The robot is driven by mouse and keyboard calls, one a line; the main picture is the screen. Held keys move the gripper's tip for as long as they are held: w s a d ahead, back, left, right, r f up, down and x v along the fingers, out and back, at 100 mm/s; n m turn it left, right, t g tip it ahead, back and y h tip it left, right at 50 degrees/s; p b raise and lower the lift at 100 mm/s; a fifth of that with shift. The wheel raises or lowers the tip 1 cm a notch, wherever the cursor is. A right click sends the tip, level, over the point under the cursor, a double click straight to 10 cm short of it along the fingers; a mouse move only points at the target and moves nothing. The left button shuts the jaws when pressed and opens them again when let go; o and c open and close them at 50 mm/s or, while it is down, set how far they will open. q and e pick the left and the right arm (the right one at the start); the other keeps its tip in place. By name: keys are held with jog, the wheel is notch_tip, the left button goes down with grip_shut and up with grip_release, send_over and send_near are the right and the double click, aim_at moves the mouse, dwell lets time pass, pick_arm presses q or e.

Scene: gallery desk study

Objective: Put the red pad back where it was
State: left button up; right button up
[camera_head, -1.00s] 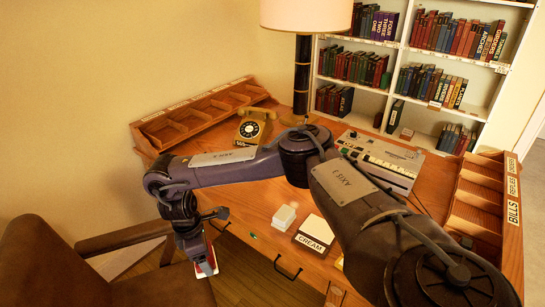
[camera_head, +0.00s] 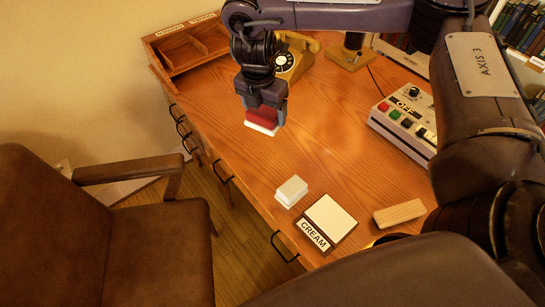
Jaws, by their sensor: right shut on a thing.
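The red pad (camera_head: 262,120) has a red upper part and a white lower part. My right gripper (camera_head: 264,106) is shut on it and points down. It holds the pad over the left part of the wooden desk (camera_head: 310,130), in front of the yellow telephone. I cannot tell how high the pad is above the desk top. A white pad (camera_head: 291,190) lies near the front edge. Beside it is a tray labelled CREAM (camera_head: 313,236) with a pale pad (camera_head: 330,216) on it. My left gripper is not in view.
The yellow telephone (camera_head: 293,62) and a wooden sorter (camera_head: 185,58) stand behind the gripper. A machine with coloured buttons (camera_head: 405,120) is at right. A wooden block (camera_head: 399,214) lies near the CREAM tray. A brown armchair (camera_head: 60,220) is at left. The desk's middle is clear.

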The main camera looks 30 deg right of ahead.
notch_tip(320, 180, down, 15)
jog(key=b, duration=0.4)
jog(key=shift+r, duration=0.15)
notch_tip(320, 180, down, 4)
jog(key=shift+a+f+b, duration=0.1)
jog(key=shift+f+b, duration=0.15)
jog(key=shift+b, duration=0.8)
jog(key=shift+f, duration=0.1)
jog(key=o, duration=0.9)
jog(key=shift+f, duration=0.1)
